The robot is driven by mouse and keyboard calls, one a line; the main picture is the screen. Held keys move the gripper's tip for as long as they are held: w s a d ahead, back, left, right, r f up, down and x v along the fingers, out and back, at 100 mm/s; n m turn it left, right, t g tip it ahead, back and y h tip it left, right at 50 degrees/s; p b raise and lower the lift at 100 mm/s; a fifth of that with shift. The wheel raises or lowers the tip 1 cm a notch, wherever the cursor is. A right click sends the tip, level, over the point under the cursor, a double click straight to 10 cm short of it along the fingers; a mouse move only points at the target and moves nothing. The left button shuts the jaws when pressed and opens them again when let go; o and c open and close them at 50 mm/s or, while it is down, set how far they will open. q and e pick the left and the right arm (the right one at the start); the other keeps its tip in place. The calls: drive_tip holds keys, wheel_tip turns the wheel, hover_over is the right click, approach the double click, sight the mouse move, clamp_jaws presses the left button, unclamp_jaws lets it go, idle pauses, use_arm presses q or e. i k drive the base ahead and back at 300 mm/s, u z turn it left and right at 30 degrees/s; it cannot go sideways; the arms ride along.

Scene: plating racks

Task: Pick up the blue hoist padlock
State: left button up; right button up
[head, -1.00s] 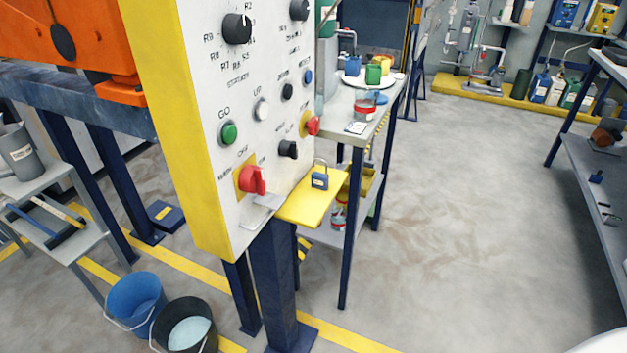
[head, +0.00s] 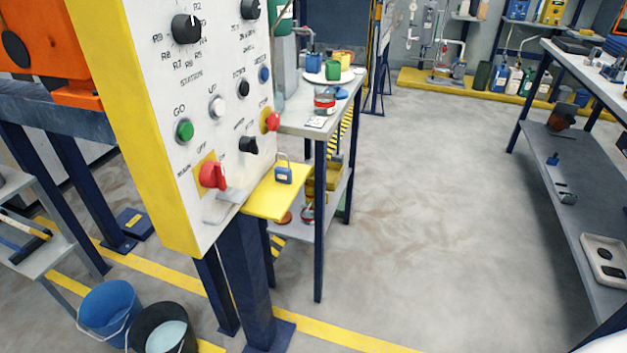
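The blue hoist padlock (head: 283,174) stands upright on a small yellow shelf (head: 262,203) at the lower right side of the white control panel (head: 232,120). Its metal shackle points up. Nothing is touching it from my side. Neither of my grippers can be made out in the head view. A white rounded piece at the bottom right edge is too cut off to identify.
A grey table (head: 308,122) with cans stands behind the shelf. A blue bucket (head: 108,306) and a black bucket (head: 160,326) stand on the floor at lower left. A dark shelf unit (head: 590,205) stands at right. The floor between is clear.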

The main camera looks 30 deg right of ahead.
sight(282, 174)
drive_tip(key=z, duration=0.9)
drive_tip(key=k, duration=1.2)
drive_tip(key=z, duration=1.15)
drive_tip(key=i, duration=1.35)
drive_tip(key=u, duration=1.1)
drive_tip(key=i, duration=1.1)
drive_tip(key=u, duration=1.2)
